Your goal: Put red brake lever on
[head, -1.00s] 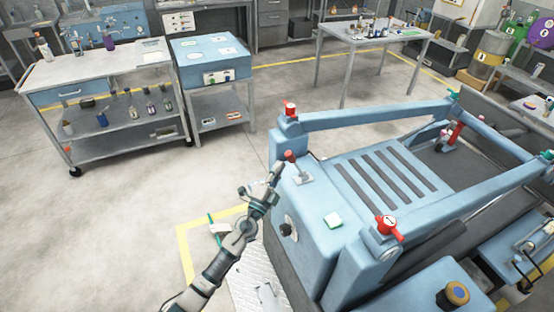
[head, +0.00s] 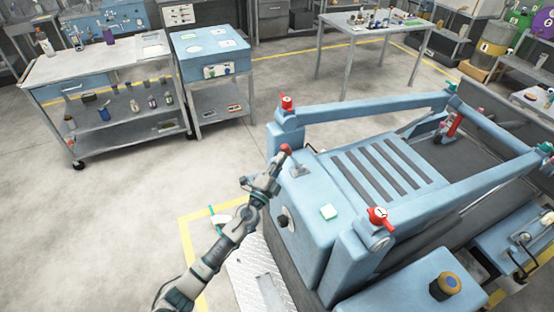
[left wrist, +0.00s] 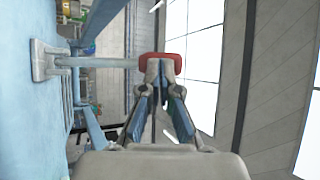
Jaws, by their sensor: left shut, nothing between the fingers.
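The red brake lever has a red knob (head: 286,149) on a grey shaft, rising from a bracket on the blue machine (head: 305,205). The shaft leans up and left. My left gripper (head: 278,160) is shut and empty, with its fingertips at the knob on its near left side. In the left wrist view the red knob (left wrist: 159,62) is just beyond the closed fingertips (left wrist: 159,78) and partly hidden by them. I cannot tell whether they touch. The shaft runs left to its grey base (left wrist: 42,60). My right gripper is not in view.
Red-topped knobs sit on the machine's rear left post (head: 286,102) and front post (head: 380,217). A workbench (head: 100,62) stands back left. The floor between is clear.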

